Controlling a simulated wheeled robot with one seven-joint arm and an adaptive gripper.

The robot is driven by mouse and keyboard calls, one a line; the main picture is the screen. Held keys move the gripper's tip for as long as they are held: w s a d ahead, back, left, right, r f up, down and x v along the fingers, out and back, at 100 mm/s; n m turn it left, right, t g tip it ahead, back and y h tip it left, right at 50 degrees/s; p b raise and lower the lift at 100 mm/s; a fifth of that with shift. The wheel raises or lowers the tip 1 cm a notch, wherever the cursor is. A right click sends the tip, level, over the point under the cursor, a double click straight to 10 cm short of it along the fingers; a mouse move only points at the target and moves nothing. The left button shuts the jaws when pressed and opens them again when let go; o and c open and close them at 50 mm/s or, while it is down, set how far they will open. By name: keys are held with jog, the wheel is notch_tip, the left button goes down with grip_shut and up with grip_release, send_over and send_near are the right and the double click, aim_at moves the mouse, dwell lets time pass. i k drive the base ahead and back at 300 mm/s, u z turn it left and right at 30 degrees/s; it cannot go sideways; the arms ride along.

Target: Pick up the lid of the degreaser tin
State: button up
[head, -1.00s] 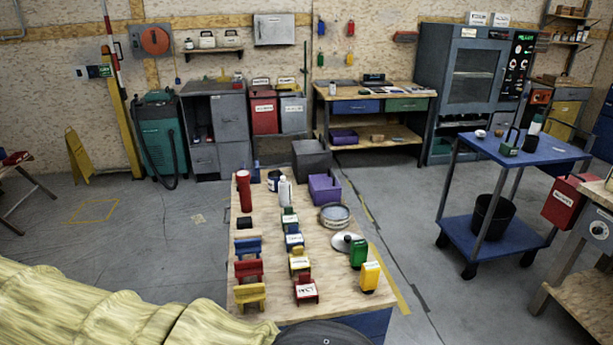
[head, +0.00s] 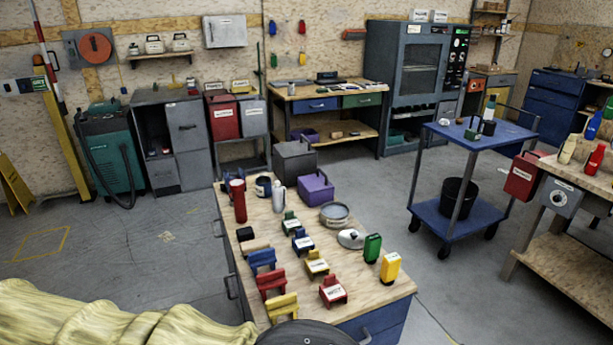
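A round grey metal tin (head: 335,215) stands on the right side of the wooden-topped bench (head: 322,285). A flat silver disc with a small dark knob (head: 351,239), which looks like a lid, lies on the bench just in front of the tin, apart from it. A dark can with a pale label (head: 263,187) stands near the back of the bench. The labels are too small to read, so I cannot tell which is the degreaser tin. My gripper is not in view.
Beside the disc stand a green can (head: 372,248) and a yellow can (head: 390,268). Small coloured chair-like holders, a red cylinder (head: 238,201), a white bottle (head: 278,197) and a purple box (head: 315,188) share the bench. A blue cart (head: 480,136) stands right, with clear floor between.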

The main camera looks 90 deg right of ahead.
aim_at(351, 239)
jog(key=z, duration=1.75)
